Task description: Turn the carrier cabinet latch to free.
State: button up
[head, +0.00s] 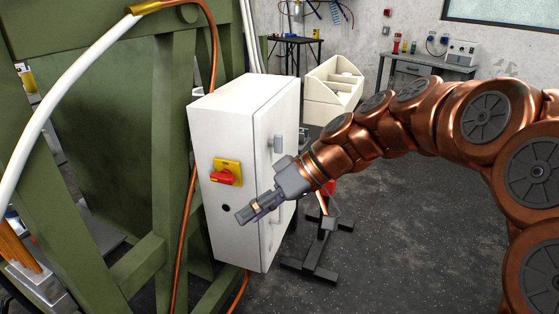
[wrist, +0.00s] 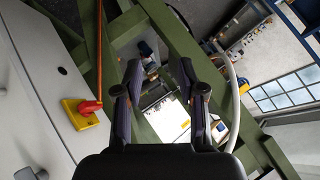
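The white cabinet (head: 221,120) stands against a green frame. A red rotary handle (head: 222,178) on a yellow plate (head: 229,164) sits on its left face, turned roughly level. In the wrist view the red handle (wrist: 90,107) and yellow plate (wrist: 75,116) lie left of my fingers. A grey door handle (head: 278,143) is on the cabinet's right face. I cannot tell which part is the named latch. My gripper (head: 243,214) is in front of the cabinet, below and right of the red handle. In the wrist view my gripper (wrist: 162,82) has its fingers apart with nothing between them.
The green frame (head: 160,110) fills the left side, with an orange cable (head: 188,190) running down beside the cabinet. A black-footed stand (head: 318,255) is behind my gripper. A cream bin (head: 325,110) and a grey workbench (head: 420,66) are farther back.

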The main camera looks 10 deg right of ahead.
jog(key=w+d+n+t+y+b, duration=0.1)
jog(key=w+d+t+y+b, duration=0.15)
jog(key=w, duration=0.45)
jog(key=n+t+y+b, duration=0.3)
jog(key=t+b, duration=0.3)
jog(key=b, duration=0.2)
send_near(279, 142)
jog(key=w+a, duration=0.2)
jog(key=shift+x, duration=3.7)
jog(key=shift+f, duration=0.15)
jog(key=shift+c, duration=0.4)
grip_shut()
